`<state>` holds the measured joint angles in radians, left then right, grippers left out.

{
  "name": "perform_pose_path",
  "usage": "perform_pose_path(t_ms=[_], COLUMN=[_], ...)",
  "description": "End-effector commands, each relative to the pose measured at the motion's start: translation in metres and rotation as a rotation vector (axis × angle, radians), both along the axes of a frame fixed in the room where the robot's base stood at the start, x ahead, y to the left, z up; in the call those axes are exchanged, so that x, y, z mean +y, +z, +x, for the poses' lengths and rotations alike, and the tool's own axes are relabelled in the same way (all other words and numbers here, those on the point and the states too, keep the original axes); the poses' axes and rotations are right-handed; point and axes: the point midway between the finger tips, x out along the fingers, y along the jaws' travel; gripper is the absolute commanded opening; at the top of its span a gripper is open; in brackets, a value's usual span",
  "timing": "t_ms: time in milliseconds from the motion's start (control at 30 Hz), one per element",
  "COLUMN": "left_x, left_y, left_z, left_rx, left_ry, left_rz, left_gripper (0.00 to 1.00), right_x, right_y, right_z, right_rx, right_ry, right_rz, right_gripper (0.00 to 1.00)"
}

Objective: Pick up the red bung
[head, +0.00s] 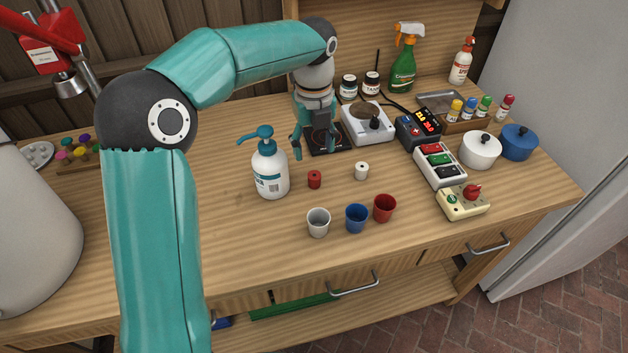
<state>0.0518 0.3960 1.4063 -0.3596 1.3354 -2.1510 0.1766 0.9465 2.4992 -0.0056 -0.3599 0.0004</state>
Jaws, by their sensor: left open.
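The red bung (315,179) is a small red cylinder standing on the wooden bench, just right of the white pump bottle (270,170). A similar white bung (361,171) stands to its right. My left gripper (314,153) is open and points down over the bench, behind the red bung in the picture. I see nothing between its fingers. The red bung is fully visible and apart from the fingers. My right gripper is not in view.
White, blue (356,218) and red cups stand in front of the bungs. A black pad (328,138) and a hotplate (368,124) lie behind. A controller, switch boxes and pots (480,150) fill the right side. Bare bench (225,215) lies left of the cups.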

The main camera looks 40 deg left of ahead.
Motion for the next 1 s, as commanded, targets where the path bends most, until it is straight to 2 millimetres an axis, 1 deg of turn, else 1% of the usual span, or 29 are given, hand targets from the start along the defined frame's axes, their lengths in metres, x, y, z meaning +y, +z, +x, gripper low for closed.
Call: perform_pose_path(t_ms=[33,100,200,467,700,800,1000], left_x=[0.000,0.001,0.001,0.001,0.001,0.001,0.001], left_y=[-0.013,-0.027,-0.041,-0.057,-0.089,-0.100,-0.104], left_z=[-0.001,-0.001,0.000,0.000,0.002,0.002,0.002], left_rx=[0.005,0.005,0.003,0.002,0.005,0.004,-0.001], left_ry=[0.000,0.000,0.001,0.001,0.001,0.001,0.001], left_rz=[0.000,0.000,0.001,0.000,0.000,0.000,0.001], left_gripper=[0.61,0.61,0.61,0.61,0.61,0.61,0.61], right_x=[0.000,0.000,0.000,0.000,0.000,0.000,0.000], right_y=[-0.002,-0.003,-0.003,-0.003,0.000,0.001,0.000], right_z=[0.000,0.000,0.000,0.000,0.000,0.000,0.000], right_rx=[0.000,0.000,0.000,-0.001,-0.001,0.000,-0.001], right_ry=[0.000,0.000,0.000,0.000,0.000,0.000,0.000], right_rz=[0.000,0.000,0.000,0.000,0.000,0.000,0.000], right_gripper=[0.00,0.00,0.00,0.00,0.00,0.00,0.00])
